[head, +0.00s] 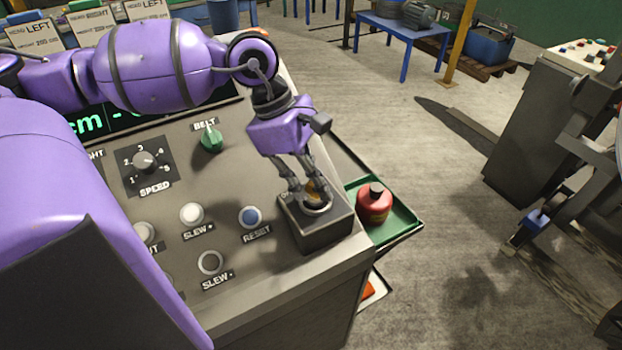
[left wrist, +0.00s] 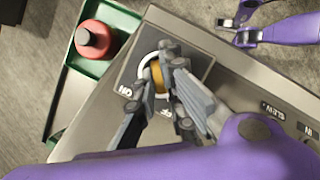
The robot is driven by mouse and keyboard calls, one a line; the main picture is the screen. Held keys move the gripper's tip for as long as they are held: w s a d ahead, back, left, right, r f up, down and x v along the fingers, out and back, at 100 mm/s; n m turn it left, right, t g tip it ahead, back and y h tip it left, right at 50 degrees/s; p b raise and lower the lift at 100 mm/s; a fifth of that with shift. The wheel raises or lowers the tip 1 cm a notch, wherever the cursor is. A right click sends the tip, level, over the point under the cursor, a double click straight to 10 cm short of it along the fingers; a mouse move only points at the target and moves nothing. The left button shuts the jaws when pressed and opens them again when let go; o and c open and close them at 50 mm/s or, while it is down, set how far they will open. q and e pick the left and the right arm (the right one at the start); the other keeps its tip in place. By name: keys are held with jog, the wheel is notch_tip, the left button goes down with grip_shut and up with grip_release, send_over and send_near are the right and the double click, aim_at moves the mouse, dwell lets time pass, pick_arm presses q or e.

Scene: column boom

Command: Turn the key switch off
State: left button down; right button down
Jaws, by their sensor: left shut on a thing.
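The key switch (head: 331,229) is a dark box with a round collar at the right front corner of the sloped control panel. It also shows in the left wrist view (left wrist: 197,62), with ON and OFF lettering beside the collar. The yellow key (left wrist: 157,76) stands in the collar. My left gripper (head: 312,193) reaches down from above and is shut on the key, with fingers on both sides of it. The fingers partly hide the key and collar, so I cannot tell which mark it points to. A purple and grey part, seemingly my right gripper (left wrist: 236,28), shows in the left wrist view, its jaws unclear.
Beside the switch, a green tray (head: 408,224) holds a red bottle (head: 374,203). Open floor lies to the right.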

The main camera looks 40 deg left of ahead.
dwell(0.4)
pick_arm(q)
jog(key=shift+n, duration=0.3)
jog(key=c, duration=1.8)
grip_release()
jog(key=shift+a, duration=0.1)
jog(key=shift+c, duration=0.2)
jog(key=v, duration=1.2)
jog(key=shift+s, duration=0.15)
